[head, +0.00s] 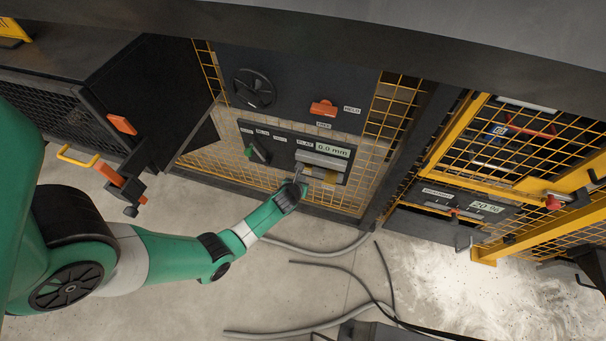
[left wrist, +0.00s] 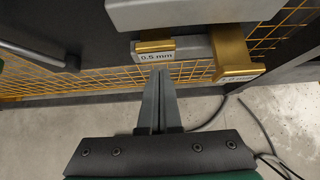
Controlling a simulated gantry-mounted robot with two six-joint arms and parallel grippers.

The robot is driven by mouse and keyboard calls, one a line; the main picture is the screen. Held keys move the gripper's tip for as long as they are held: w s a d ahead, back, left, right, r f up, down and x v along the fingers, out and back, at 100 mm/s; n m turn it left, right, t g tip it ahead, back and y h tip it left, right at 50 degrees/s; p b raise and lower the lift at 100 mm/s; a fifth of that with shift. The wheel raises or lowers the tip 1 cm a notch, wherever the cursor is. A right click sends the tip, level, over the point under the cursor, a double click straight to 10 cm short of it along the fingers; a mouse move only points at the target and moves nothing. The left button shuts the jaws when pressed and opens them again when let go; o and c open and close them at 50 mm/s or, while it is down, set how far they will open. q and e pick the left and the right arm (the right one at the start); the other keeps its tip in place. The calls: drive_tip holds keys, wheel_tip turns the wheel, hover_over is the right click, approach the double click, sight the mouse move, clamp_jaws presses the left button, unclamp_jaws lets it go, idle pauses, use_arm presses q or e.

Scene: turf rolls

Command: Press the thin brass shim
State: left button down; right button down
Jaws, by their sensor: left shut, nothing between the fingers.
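The thin brass shim (left wrist: 153,46), labelled 0.5 mm, sticks out below a grey block in the left wrist view. A second brass shim (left wrist: 256,69) sits to its right, further out, with a label that is hard to read. My left gripper (left wrist: 160,73) is shut and empty, its fingertips at the lower edge of the 0.5 mm label. I cannot tell whether they touch it. In the head view the left gripper (head: 298,174) is at the panel's lower middle, below the display (head: 333,149) reading 0.0 mm, and covers the thin shim. My right gripper is not in view.
The control panel (head: 285,162) has a green lever (head: 250,151) on its left. Above are a black handwheel (head: 254,89) and an orange handle (head: 323,108). Yellow mesh surrounds the panel. A second panel (head: 440,198) showing 20 is at right. Grey hoses (head: 310,252) lie on the floor.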

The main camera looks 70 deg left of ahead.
use_arm(q)
drive_tip(key=d+f+p+v, duration=0.1)
drive_tip(key=p+v, duration=0.6)
drive_tip(key=v, duration=0.4)
drive_tip(key=shift+s, duration=0.3)
